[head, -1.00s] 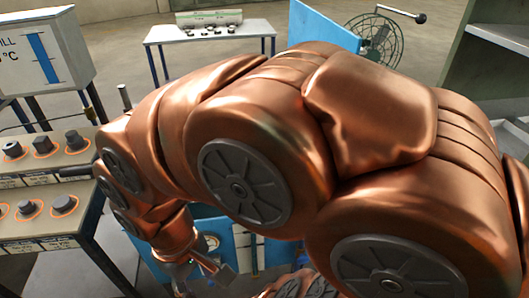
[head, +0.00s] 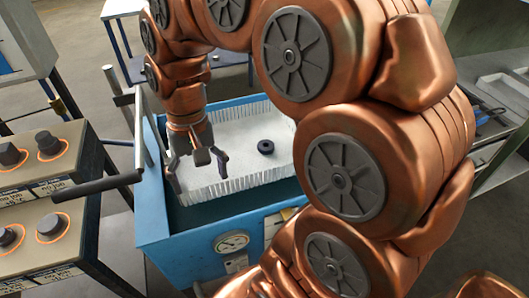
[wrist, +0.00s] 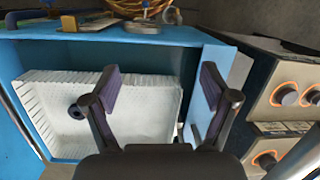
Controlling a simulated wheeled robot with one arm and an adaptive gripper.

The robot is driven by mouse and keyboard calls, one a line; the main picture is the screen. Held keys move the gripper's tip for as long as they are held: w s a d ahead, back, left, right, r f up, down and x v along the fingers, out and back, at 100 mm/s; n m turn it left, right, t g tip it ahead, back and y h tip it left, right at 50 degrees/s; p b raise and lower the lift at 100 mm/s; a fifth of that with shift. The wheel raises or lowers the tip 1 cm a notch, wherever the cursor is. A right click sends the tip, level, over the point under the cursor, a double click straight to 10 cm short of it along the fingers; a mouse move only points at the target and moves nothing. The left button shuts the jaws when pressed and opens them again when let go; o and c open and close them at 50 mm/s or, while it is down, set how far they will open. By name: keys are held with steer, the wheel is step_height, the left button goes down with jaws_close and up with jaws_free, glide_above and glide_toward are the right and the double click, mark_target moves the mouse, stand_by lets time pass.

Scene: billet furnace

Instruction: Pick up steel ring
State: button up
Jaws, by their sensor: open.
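The steel ring (head: 265,147) is a small dark ring lying flat on the white lining with a ribbed edge (head: 235,114) inside a blue open-topped tank (head: 166,232). My gripper (head: 197,172) is open and empty, pointing down over the left part of the tank, left of the ring and apart from it. In the wrist view the ring (wrist: 75,111) shows to the left of my gripper (wrist: 158,88), just outside the left finger, which partly covers its edge. The white lining (wrist: 150,125) fills much of that view.
A dark handle bar (head: 97,186) juts out at the tank's left side. Stepped consoles with dark knobs (head: 49,144) stand at the left. A round gauge (head: 231,242) is on the tank's front. Grey shelving (head: 495,85) stands at the right.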

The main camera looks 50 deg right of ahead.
steer(key=w+d+f+m+y+b, duration=0.1)
steer(key=w+d+f+m+b, duration=0.25)
steer(key=d, duration=0.45)
steer(key=w+d+f+m+t+y+b, duration=0.15)
steer(key=w+d+m, duration=0.25)
steer(key=d, duration=0.4)
steer(key=w+d+f+m+b, duration=0.3)
steer(key=w+d, duration=0.1)
steer(key=d, duration=0.3)
steer(key=s+d+f+m+b, duration=0.1)
steer(key=d+f+m, duration=0.1)
steer(key=d, duration=0.3)
steer(key=s+d+f+m+b, duration=0.1)
steer(key=d+f+m+b, duration=0.15)
steer(key=d, duration=0.35)
steer(key=shift+t+y, duration=0.25)
steer(key=shift+t, duration=0.1)
steer(key=shift+s+p+x, duration=0.15)
steer(key=shift+p+x, duration=0.05)
steer(key=shift+x, duration=1.7)
steer(key=shift+s+p+x, duration=0.15)
steer(key=shift+x, duration=1.75)
steer(key=c, duration=1.6)
steer(key=shift+r, duration=5.05)
step_height(320, 180, up, 16)
steer(key=p, duration=1.6)
glide_above(267, 142)
steer(key=shift+s+a+r, duration=0.1)
steer(key=shift+s+a, duration=0.15)
steer(key=shift+a, duration=0.1)
